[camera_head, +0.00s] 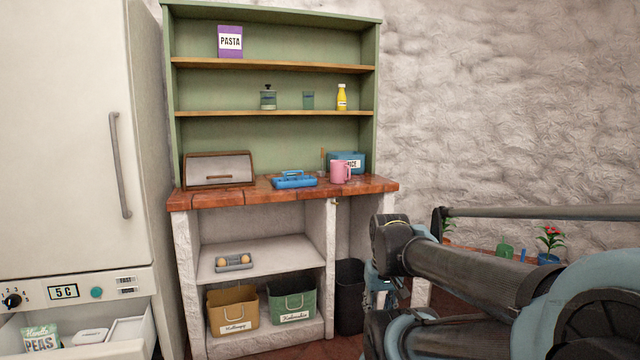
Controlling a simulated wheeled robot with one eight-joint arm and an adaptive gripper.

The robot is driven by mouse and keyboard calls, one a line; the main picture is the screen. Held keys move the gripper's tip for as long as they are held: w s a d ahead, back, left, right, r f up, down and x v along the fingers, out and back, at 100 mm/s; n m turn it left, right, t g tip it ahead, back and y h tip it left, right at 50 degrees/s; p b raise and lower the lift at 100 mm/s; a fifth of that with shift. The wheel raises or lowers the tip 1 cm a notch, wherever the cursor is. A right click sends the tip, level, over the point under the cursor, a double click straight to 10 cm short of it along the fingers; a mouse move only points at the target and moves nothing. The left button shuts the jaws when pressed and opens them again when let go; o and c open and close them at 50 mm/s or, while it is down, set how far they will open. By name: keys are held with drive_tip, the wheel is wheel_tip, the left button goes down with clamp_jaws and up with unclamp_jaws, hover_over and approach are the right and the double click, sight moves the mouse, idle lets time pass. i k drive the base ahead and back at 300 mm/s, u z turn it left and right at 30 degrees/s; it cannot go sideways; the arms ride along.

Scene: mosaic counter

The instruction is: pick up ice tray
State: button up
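No object is clearly recognisable as an ice tray. A small white, tray-like item (90,336) lies in the open drawer (150,325) at the bottom left; it is too small to identify. A grey tray (234,267) with two round tan items sits on the shelf under the counter. My arm comes in from the right. My gripper (382,287) seems to hang below the arm's dark elbow, right of the black bin, well apart from both trays. It is partly hidden by my arm, and its fingers cannot be made out.
A tall white fridge (70,120) stands left, with a peas packet (40,338) in its drawer. The tiled counter (225,197) holds a bread box (219,168), blue caddy (294,180), pink mug (340,173) and rice box (357,158). Baskets (233,307) and a black bin (350,298) stand below.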

sight(303, 181)
drive_tip(key=u, duration=0.05)
drive_tip(key=i, duration=1.3)
drive_tip(key=u, duration=0.45)
